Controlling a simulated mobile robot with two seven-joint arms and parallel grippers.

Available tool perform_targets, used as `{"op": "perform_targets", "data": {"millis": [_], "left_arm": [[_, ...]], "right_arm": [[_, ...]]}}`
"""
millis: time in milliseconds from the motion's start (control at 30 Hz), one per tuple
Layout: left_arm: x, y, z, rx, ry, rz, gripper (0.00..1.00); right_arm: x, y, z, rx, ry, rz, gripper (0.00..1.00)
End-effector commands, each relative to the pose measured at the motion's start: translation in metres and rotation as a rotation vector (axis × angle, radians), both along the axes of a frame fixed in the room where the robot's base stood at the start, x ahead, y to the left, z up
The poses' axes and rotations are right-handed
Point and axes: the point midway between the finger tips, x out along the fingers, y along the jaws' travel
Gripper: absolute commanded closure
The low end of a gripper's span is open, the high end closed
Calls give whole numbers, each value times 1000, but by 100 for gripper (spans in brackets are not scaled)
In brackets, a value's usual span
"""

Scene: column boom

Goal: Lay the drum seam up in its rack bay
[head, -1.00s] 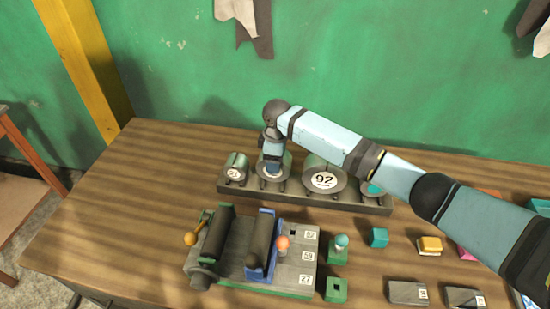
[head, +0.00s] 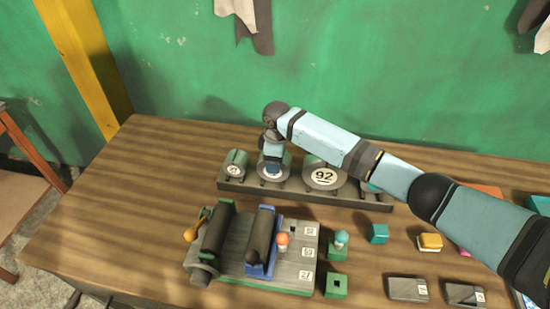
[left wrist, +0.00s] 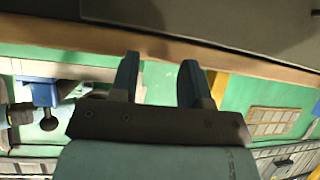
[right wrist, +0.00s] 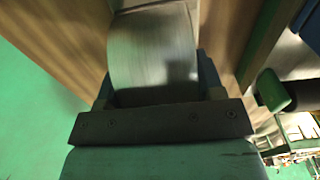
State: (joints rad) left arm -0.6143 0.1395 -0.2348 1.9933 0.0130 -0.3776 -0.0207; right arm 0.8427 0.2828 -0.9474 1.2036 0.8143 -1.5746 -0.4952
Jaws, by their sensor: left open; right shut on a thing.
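The dark rack (head: 300,194) stands near the back of the table and carries several metal drums in a row. A small drum (head: 235,162) lies at its left end, and a large drum marked 92 (head: 323,177) lies right of centre. My right gripper (head: 273,168) reaches down from above and is shut on the second drum from the left (head: 270,172), which sits at the rack. That drum fills the right wrist view (right wrist: 155,50) between the fingers. Its seam cannot be made out. My left gripper (left wrist: 160,80) is open and empty in the left wrist view, beside the table edge.
A grey fixture with rollers (head: 285,262) stands in front of the rack, with an orange-knobbed lever (head: 191,235). Right of it are a teal-knobbed post (head: 340,245), a teal block (head: 378,233) and a yellow block (head: 430,242). The table's left side is clear.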

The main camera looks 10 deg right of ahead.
Motion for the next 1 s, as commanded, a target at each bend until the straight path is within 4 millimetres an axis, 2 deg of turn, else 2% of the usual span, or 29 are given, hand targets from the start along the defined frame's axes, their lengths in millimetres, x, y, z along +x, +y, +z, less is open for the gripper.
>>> {"op": "perform_targets", "data": {"millis": [200, 233, 333, 367, 600, 733, 867, 1000], "left_arm": [[0, 0, 0, 0, -1, 0, 57], [0, 0, 0, 0, -1, 0, 57], [0, 0, 0, 0, -1, 0, 57], [0, 0, 0, 0, -1, 0, 57], [0, 0, 0, 0, -1, 0, 57], [0, 0, 0, 0, -1, 0, 57], [0, 0, -2, 0, -1, 0, 57], [0, 0, -6, 0, -1, 0, 57]], "right_arm": [[0, 0, 1, 1, -1, 0, 70], [0, 0, 1, 1, -1, 1, 34], [0, 0, 1, 1, -1, 1, 11], [0, 0, 1, 1, -1, 1, 9], [0, 0, 0, 0, 0, 1, 9], [0, 0, 8, 1, -3, 1, 9], [0, 0, 28, 2, -4, 3, 9], [0, -2, 61, 2, -5, 2, 9]]}}
